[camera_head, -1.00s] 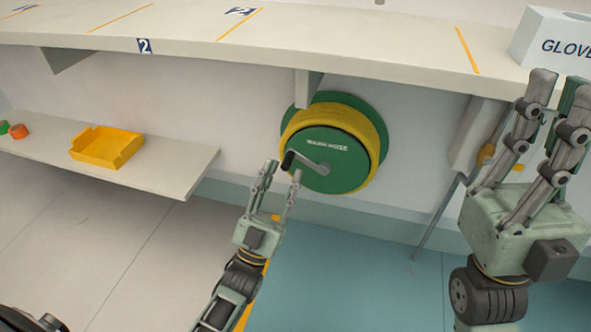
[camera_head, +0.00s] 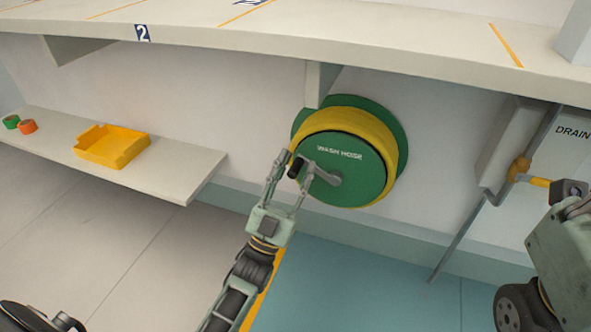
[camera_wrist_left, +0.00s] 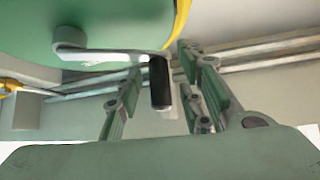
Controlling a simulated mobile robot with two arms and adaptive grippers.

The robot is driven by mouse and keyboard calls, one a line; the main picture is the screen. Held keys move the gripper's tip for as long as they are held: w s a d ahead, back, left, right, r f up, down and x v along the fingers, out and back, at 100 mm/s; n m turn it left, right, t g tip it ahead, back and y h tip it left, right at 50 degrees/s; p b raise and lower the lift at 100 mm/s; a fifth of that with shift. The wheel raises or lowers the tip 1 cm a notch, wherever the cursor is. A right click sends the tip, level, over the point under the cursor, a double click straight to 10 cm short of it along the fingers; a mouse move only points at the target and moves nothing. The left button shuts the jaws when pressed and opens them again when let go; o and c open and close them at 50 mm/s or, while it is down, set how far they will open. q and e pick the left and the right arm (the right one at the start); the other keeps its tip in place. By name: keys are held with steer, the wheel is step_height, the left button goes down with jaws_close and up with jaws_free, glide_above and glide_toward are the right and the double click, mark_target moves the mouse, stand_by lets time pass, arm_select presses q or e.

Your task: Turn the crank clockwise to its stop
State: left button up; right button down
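The green and yellow hose reel (camera_head: 350,170) hangs below the bench, with "WASH HOSE" on its green face. Its grey crank arm (camera_head: 325,177) runs from the hub to the left and slightly up, ending in a black handle (camera_head: 295,167). My left gripper (camera_head: 297,160) is at the handle, with its fingers apart on either side. In the left wrist view the black handle (camera_wrist_left: 159,82) stands between the open fingers (camera_wrist_left: 158,90), with gaps showing on both sides. My right gripper's body (camera_head: 568,252) is cut off at the right edge, and its fingertips are not seen.
The bench (camera_head: 400,55) overhangs the reel, with a bracket (camera_head: 317,82) just above it. A low shelf (camera_head: 165,178) at left holds a yellow tray (camera_head: 111,146) and tape rolls (camera_head: 27,126). A pipe with a yellow valve (camera_head: 519,168) is at right.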

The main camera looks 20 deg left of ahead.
arm_select(q)
jaws_close()
stand_by(0.3)
stand_by(0.3)
